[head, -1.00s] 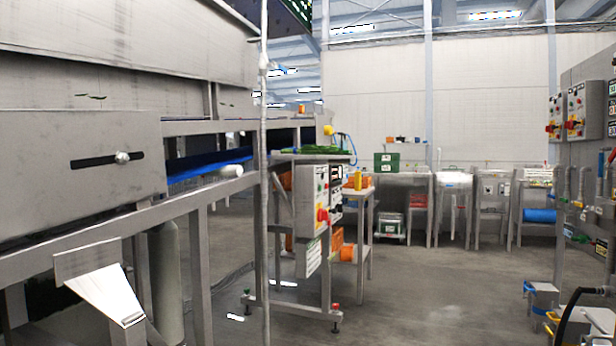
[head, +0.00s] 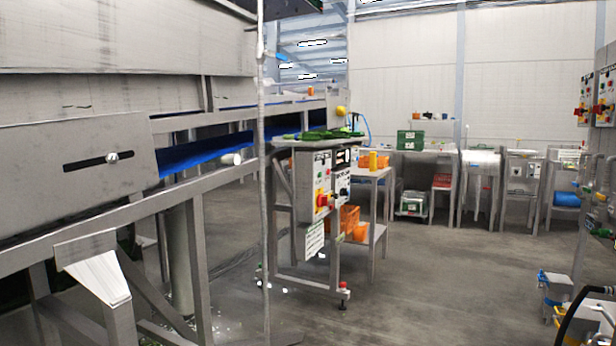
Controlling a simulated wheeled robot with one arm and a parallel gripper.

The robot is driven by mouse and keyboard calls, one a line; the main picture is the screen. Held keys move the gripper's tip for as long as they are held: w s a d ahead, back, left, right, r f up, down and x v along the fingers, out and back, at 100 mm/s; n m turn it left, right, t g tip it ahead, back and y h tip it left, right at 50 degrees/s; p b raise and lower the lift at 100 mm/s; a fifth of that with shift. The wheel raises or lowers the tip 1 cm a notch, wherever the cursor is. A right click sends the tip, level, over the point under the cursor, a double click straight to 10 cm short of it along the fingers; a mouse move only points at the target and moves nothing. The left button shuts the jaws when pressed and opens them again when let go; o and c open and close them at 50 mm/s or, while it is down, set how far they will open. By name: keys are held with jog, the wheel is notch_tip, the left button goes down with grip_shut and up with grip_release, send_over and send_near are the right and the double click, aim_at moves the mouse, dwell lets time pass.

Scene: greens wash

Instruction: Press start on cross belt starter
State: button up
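A grey control box (head: 314,186) with a red-and-yellow switch (head: 322,200) and small buttons hangs on the metal stand at the end of the conveyor. A second, darker-faced box (head: 342,180) sits right beside it. More grey boxes with red-and-yellow switches (head: 603,108) are on the panel at the right edge. Labels are too small to read, so I cannot tell which is the cross belt starter. My gripper is not in view.
The steel conveyor frame (head: 160,215) with a blue belt (head: 205,152) fills the left side. A thin upright pole (head: 262,200) stands before the stand. Blue-handled bins (head: 556,290) stand at lower right.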

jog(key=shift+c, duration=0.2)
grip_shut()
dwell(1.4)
